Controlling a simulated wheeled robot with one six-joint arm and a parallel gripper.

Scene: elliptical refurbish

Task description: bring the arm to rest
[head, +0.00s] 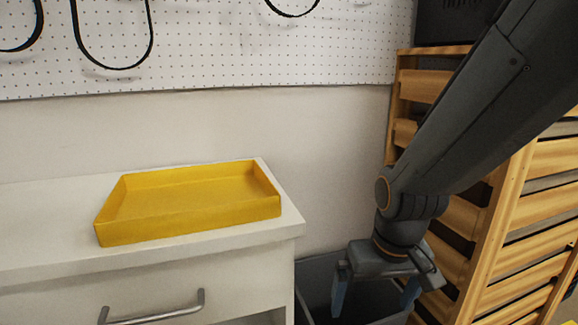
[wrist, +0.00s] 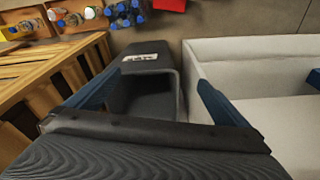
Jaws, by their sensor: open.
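My gripper (head: 374,298) hangs from my arm on the right side of the head view, over a grey bin. It points down with its two blue fingers spread apart, and nothing is held between them. In the wrist view my gripper (wrist: 155,100) also shows open, with the grey bin (wrist: 180,95) below and between the fingers.
An empty yellow tray (head: 190,234) sits on a white cabinet (head: 285,228) at left. A wooden slatted rack (head: 500,250) stands right beside my arm. Several bottles (wrist: 125,12) and a red object (wrist: 170,5) show in the wrist view. A pegboard (head: 220,45) covers the wall.

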